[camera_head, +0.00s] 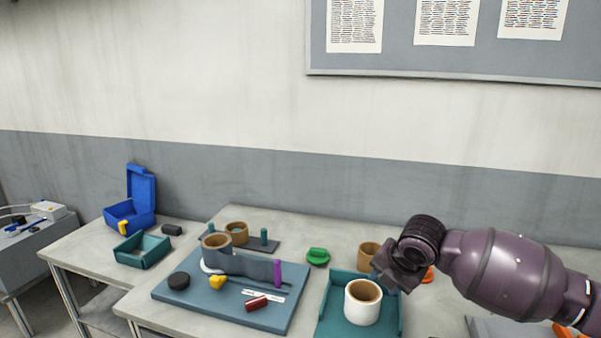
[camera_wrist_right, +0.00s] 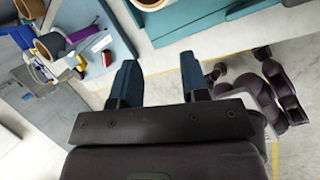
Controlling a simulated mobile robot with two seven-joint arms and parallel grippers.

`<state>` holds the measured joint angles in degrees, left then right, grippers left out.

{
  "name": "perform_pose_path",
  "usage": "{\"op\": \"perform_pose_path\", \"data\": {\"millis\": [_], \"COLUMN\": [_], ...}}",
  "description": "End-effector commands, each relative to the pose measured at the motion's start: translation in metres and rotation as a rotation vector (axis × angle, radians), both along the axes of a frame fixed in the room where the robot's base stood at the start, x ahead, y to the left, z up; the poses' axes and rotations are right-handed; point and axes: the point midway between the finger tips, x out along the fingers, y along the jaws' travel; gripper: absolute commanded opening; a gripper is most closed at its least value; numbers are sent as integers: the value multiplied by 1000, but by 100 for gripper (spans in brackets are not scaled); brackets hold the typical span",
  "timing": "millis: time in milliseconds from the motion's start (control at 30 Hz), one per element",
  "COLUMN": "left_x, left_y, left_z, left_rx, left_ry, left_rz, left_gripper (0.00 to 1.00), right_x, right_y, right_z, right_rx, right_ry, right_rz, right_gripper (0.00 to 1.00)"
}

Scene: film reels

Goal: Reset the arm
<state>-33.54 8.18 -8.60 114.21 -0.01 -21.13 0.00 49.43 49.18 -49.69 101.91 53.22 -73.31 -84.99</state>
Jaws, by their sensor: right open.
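My right arm comes in from the right in the head view, with its gripper (camera_head: 388,274) above the teal tray (camera_head: 333,318) and beside the white roll (camera_head: 362,302). In the right wrist view the two blue fingers of the right gripper (camera_wrist_right: 160,82) stand wide apart with nothing between them. The white roll with a tan core stands upright in the tray, apart from the fingers. My left gripper does not show in the head view.
A green piece (camera_head: 318,256) and a tan ring (camera_head: 369,254) stand behind. A blue box (camera_head: 131,213) is left.

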Motion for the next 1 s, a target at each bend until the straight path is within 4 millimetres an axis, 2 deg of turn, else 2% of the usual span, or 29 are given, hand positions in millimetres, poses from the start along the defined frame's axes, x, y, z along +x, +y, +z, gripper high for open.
{"op": "perform_pose_path", "data": {"millis": [100,200,367,500,733,1000], "left_x": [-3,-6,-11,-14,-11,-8], "left_y": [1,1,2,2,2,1], "left_z": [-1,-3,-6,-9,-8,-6], "left_rx": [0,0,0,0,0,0], "left_ry": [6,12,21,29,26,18], "left_rz": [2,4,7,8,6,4], "left_gripper": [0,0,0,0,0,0], "right_x": [16,23,22,12,-15,-60], "right_y": [22,39,60,67,54,14], "right_z": [23,33,37,29,2,-50], "right_rx": [185,369,698,1004,1376,1631], "right_ry": [-109,-167,-202,-182,-124,-100], "right_rz": [-143,-258,-432,-587,-802,-1036], "right_gripper": [41,41,41,41,41,41]}}
